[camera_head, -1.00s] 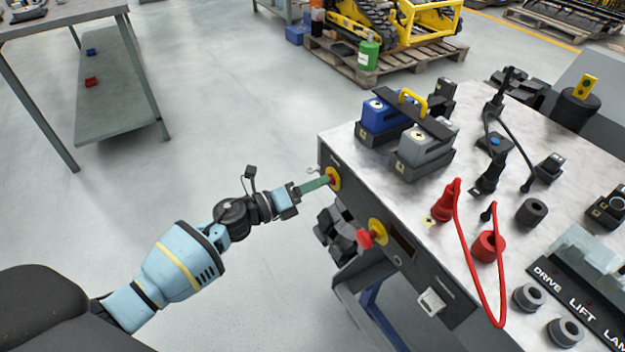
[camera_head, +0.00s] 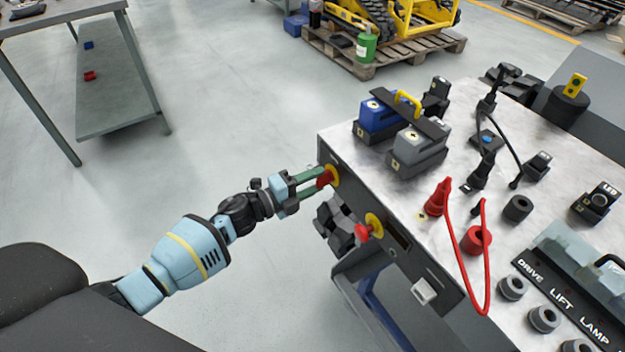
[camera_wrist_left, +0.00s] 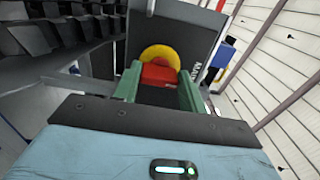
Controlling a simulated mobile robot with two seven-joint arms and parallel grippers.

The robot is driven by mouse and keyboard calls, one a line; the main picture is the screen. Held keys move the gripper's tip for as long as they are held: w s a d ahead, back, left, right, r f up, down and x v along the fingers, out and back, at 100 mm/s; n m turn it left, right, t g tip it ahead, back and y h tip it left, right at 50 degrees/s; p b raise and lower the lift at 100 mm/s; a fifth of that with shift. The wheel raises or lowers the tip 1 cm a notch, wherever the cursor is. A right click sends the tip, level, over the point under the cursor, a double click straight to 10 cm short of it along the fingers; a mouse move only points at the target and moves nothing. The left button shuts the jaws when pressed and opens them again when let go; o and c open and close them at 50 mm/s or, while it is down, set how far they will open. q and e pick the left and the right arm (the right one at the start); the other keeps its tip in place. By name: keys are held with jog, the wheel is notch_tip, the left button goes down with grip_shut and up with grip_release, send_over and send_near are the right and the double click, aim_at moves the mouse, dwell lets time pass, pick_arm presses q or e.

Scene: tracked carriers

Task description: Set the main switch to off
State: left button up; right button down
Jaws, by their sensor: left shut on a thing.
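The main switch (camera_head: 324,179) is a red handle on a round yellow plate, on the dark front panel of the bench near its far left corner. In the left wrist view the red handle (camera_wrist_left: 158,75) sits between the two green fingers, with the yellow plate behind it. My left gripper (camera_head: 313,181) is shut on the red handle. The fingers have turned so that both show in the head view, one above the other. The lettering beside the plate is mostly hidden. My right gripper is not in view.
A second red knob (camera_head: 368,231) on a yellow plate sits on the same panel, to the right and nearer. Blue (camera_head: 379,117) and grey (camera_head: 418,148) battery blocks, red cables and sockets stand on the bench top.

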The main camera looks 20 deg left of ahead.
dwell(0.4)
pick_arm(q)
jog(key=o, duration=1)
jog(key=shift+v, duration=3.95)
